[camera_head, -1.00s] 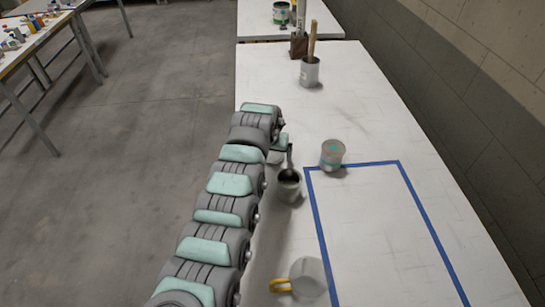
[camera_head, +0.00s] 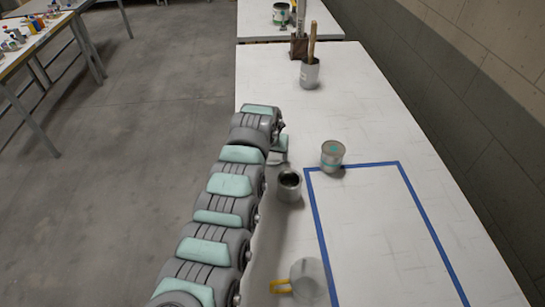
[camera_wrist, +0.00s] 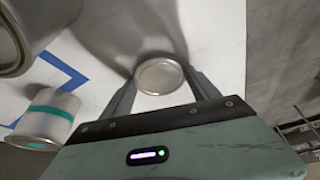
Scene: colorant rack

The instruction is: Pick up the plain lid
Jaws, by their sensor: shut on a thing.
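The plain lid (camera_wrist: 160,77) is a round silvery disc with a raised rim in the wrist view. It sits between the two fingertips of my gripper (camera_wrist: 161,80), which is shut on it. The white table surface shows behind the lid, with a dark shadow nearby. In the head view my arm hides most of the gripper, and I cannot make out the lid there.
An open grey can (camera_head: 289,186) with a dark inside stands beside my arm. A can with a teal band (camera_head: 333,155) stands at the corner of a blue tape outline (camera_head: 320,230). A yellow-handled container (camera_head: 308,278) is nearer. A pot with a wooden handle (camera_head: 310,73) stands farther back.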

